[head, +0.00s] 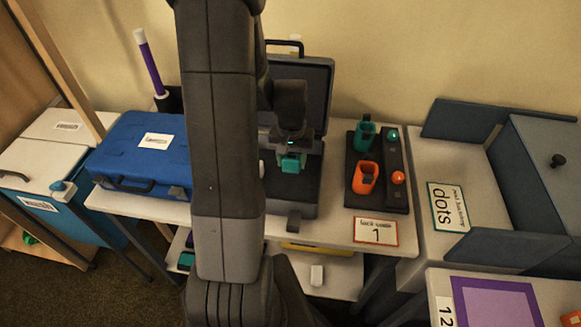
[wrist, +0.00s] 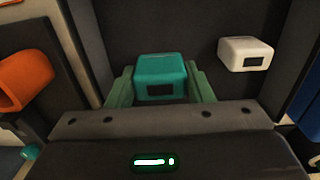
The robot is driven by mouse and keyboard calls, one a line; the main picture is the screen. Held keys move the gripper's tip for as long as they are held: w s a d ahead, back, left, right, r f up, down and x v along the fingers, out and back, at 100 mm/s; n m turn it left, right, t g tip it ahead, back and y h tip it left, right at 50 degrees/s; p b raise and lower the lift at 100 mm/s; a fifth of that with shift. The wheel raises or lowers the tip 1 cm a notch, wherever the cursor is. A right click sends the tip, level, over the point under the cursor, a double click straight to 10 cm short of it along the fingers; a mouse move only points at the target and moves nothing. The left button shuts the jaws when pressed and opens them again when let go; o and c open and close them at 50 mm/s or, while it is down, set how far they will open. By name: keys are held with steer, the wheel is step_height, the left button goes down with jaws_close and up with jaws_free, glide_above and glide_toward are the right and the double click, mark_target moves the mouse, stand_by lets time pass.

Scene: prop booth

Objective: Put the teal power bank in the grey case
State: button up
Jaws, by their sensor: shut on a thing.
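The teal power bank (head: 290,165) is held between the fingers of my gripper (head: 291,158). In the wrist view the teal block (wrist: 160,77) sits between the two green fingers (wrist: 160,92), which are shut on it. The grey case (head: 312,192) stands open on the table, its lid (head: 318,90) raised at the back. My gripper and the power bank are over or inside the case's base. I cannot tell whether the power bank touches the case floor. My arm hides the left part of the case.
A white block with a dark patch (wrist: 245,53) lies in the case beside the power bank. A blue closed case (head: 135,150) stands to the left. To the right is a dark rack (head: 377,200) with a green holder (head: 364,134) and an orange holder (head: 366,177).

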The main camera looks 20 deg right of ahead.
mark_target(291, 169)
steer(key=shift+f, duration=1.95)
steer(key=shift+f, duration=0.25)
steer(key=o, duration=1.1)
steer(key=shift+c, duration=0.2)
steer(key=shift+r, duration=0.1)
step_height(291, 169, up, 12)
steer(key=shift+r, duration=0.15)
